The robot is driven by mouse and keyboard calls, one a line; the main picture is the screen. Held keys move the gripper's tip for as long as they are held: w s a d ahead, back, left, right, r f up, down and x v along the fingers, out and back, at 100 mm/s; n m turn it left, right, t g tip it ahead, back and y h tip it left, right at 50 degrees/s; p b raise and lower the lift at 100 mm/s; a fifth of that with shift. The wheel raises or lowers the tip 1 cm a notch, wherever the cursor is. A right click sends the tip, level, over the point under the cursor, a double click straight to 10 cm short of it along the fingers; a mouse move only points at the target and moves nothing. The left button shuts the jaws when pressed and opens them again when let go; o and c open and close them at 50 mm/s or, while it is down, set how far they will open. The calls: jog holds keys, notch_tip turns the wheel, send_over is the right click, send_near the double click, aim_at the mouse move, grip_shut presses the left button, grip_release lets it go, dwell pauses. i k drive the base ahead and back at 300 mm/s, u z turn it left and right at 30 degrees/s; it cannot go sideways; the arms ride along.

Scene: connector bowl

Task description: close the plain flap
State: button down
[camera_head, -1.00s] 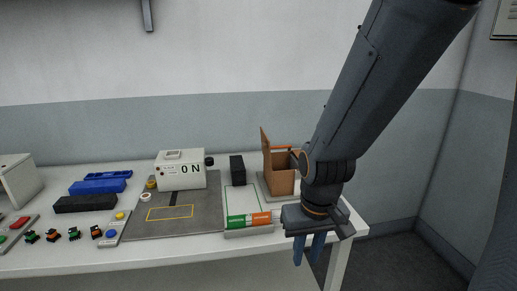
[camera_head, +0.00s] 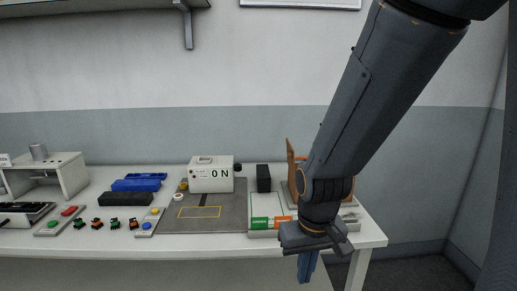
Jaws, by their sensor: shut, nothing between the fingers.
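A brown box stands at the right end of the table, mostly hidden behind my arm. Its plain brown flap (camera_head: 291,161) stands up, open, at the box's left side. A sliver of the box shows beside my arm. My gripper (camera_head: 307,279) hangs pointing down in front of the table's front edge, nearer to me than the box and below the table top in the picture. Its fingers are together and hold nothing. It is apart from the flap.
A green and orange labelled tray (camera_head: 263,234) lies left of my gripper. A black block (camera_head: 264,178) stands behind it. A white device marked "0 N" (camera_head: 211,175) stands on a grey mat (camera_head: 225,221). Buttons, small connectors and blue and black bins lie further left.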

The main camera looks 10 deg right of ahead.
aim_at(290, 153)
jog(key=u, duration=0.05)
jog(key=i, duration=1)
jog(key=z, duration=0.3)
